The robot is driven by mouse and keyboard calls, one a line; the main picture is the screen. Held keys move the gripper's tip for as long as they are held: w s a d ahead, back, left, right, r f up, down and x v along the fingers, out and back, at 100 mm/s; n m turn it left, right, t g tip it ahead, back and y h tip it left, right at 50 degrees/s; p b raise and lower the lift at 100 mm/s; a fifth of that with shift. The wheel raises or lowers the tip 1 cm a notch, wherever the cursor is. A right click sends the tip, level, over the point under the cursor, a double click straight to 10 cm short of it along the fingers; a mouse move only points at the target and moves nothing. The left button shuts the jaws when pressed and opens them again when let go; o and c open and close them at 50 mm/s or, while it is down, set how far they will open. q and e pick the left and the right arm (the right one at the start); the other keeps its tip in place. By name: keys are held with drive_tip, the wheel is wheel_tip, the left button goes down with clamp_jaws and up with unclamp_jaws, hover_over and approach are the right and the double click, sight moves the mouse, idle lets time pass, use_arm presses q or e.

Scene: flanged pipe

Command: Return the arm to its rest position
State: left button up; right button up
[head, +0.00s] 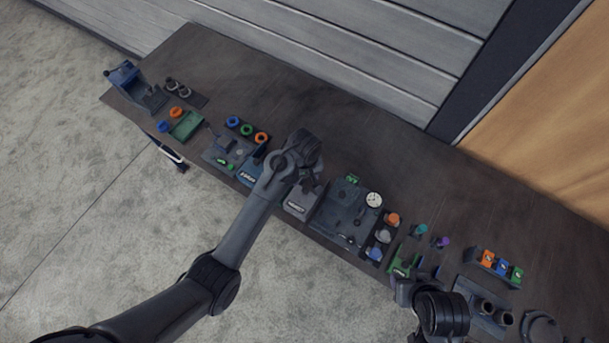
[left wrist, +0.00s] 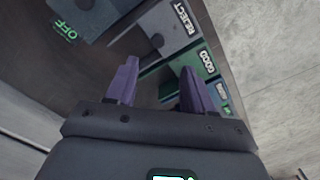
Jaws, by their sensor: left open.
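My left arm reaches in from the lower left in the head view, and its gripper (head: 308,183) is over the middle of the workbench (head: 300,95). In the left wrist view the two purple fingers of the left gripper (left wrist: 158,82) stand apart with nothing between them. Beyond them are a grey bin labelled REJECT (left wrist: 168,32) and a green bin labelled GOOD (left wrist: 200,68). My right arm shows at the lower right of the head view, over the bench's front edge. Its fingers cannot be made out.
A fixture board with a white dial (head: 374,199) lies right of the left gripper. Blue, green and orange rings (head: 247,130) lie to its left. Several coloured bins (head: 501,268) and dark cylinders (head: 487,307) stand at the right. The bench's back strip and the floor (head: 90,200) are clear.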

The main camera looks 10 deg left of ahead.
use_arm(q)
drive_tip(key=shift+r, duration=0.2)
idle(0.3)
drive_tip(key=s+a+f+g+p, duration=0.25)
drive_tip(key=s+f, duration=0.55)
drive_tip(key=s, duration=0.4)
drive_tip(key=s+a+r+p, duration=0.1)
drive_tip(key=s+a, duration=0.5)
drive_tip(key=s, duration=0.7)
drive_tip(key=s+a+r+m+t+p, duration=0.25)
drive_tip(key=a+r, duration=0.25)
drive_tip(key=r, duration=0.5)
drive_tip(key=w+r+m+t+b, duration=0.1)
drive_tip(key=w+r+m+t, duration=0.2)
drive_tip(key=r, duration=0.7)
drive_tip(key=shift+w+m+t, duration=0.2)
drive_tip(key=shift+m+t, duration=0.1)
drive_tip(key=shift+m, duration=0.25)
